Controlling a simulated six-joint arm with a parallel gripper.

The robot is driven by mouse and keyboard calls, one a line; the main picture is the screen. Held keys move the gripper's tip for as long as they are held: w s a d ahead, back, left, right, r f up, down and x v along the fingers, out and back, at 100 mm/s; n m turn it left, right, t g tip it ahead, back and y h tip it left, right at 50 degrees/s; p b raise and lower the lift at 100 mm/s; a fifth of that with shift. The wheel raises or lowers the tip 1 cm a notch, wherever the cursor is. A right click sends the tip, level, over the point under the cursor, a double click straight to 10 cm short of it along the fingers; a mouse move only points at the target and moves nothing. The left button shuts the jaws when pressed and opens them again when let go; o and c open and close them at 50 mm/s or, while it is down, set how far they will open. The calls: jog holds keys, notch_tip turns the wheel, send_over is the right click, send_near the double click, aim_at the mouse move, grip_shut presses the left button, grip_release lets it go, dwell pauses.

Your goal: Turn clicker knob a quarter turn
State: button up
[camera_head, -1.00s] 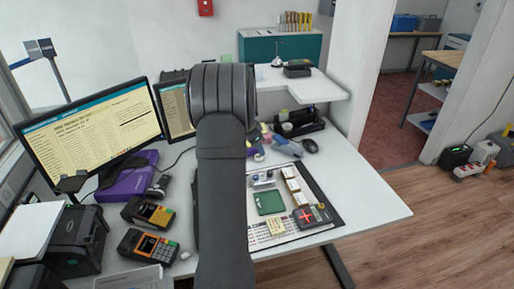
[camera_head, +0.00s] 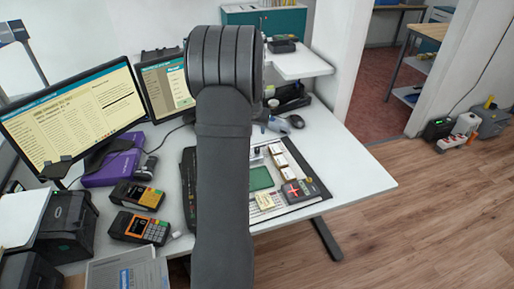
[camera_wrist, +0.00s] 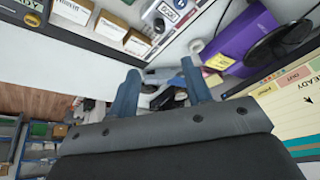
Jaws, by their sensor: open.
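A dark box with a red cross-shaped knob (camera_head: 293,189) on top sits at the front right of the desk mat. It looks like the clicker, though no label is readable. My gripper (camera_wrist: 161,84) shows in the wrist view with its two blue-grey fingers spread and nothing between them. In the head view my arm hides the gripper. The wrist view shows part of a dark box (camera_wrist: 32,14) with lettering at the top left corner; I cannot tell whether it is the same box. The fingers are apart from it.
The white desk (camera_head: 353,172) holds a green pad (camera_head: 261,178), small boxes (camera_head: 280,160), two card terminals (camera_head: 139,228), a purple box (camera_head: 112,168) and monitors (camera_head: 75,120). A mouse (camera_head: 296,121) lies behind. The desk's right end is clear.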

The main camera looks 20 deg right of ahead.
jog(key=x, duration=1.6)
jog(key=shift+d+f, duration=0.1)
jog(key=shift+f, duration=0.3)
jog(key=shift+c, duration=0.5)
grip_shut()
jog(key=shift+n, duration=0.5)
jog(key=shift+o, duration=0.5)
grip_release()
jog(key=v, duration=1.7)
jog(key=shift+d+r, duration=0.25)
jog(key=shift+s, duration=0.1)
